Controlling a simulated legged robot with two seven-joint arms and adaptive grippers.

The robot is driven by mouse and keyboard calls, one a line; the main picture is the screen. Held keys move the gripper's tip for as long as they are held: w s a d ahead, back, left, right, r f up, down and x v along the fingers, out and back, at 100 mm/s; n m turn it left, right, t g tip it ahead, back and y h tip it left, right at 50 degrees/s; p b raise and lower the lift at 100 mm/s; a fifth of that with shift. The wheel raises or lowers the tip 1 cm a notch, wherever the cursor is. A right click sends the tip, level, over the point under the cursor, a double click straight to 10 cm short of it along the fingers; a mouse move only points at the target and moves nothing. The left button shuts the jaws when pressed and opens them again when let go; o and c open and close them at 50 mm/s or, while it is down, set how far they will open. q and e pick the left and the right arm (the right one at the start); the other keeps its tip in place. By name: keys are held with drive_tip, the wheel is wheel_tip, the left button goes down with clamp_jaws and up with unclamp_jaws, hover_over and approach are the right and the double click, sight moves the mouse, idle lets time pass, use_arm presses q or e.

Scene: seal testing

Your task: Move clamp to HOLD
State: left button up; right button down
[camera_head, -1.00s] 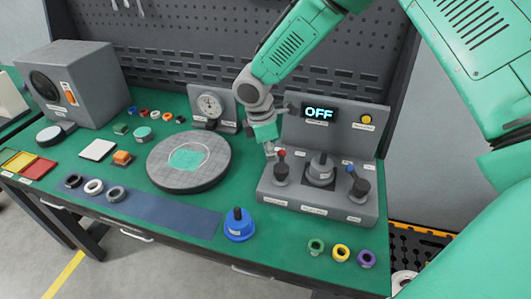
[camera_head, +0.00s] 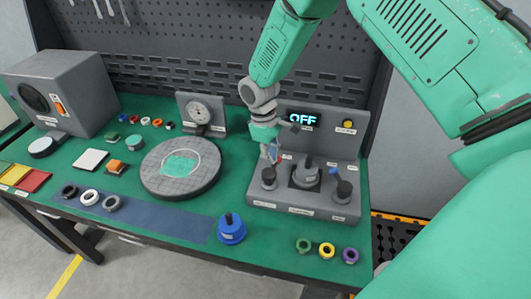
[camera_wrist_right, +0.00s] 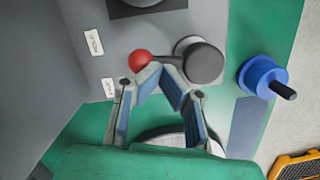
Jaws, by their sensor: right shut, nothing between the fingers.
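The grey control box (camera_head: 305,207) stands at the right of the green bench, with a display (camera_head: 304,120) reading OFF. It carries a left lever (camera_head: 268,177), a middle knob (camera_head: 306,172) and a right lever with a blue tip (camera_head: 341,185). Their labels are too small to read, so I cannot tell which is the clamp. My right gripper (camera_head: 272,158) is shut and empty at the left lever. In the right wrist view my gripper (camera_wrist_right: 166,66) has its fingertips between a red ball (camera_wrist_right: 139,60) and a dark round knob (camera_wrist_right: 203,62), close to the ball. My left gripper is not in view.
A blue dial-like piece (camera_head: 231,229) stands in front of the box, with several coloured rings (camera_head: 326,250) to its right. A grey machine (camera_head: 65,90) stands far left.

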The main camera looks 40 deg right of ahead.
drive_tip(key=shift+s+d+m, duration=0.15)
drive_tip(key=shift+d+m, duration=0.15)
drive_tip(key=shift+m, duration=0.4)
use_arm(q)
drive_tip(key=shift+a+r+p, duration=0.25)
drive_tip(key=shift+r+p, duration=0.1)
use_arm(e)
drive_tip(key=shift+a+m, duration=0.1)
drive_tip(key=shift+m, duration=0.3)
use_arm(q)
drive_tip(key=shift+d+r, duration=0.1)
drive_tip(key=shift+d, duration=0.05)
use_arm(e)
drive_tip(key=shift+s, duration=0.15)
idle(0.7)
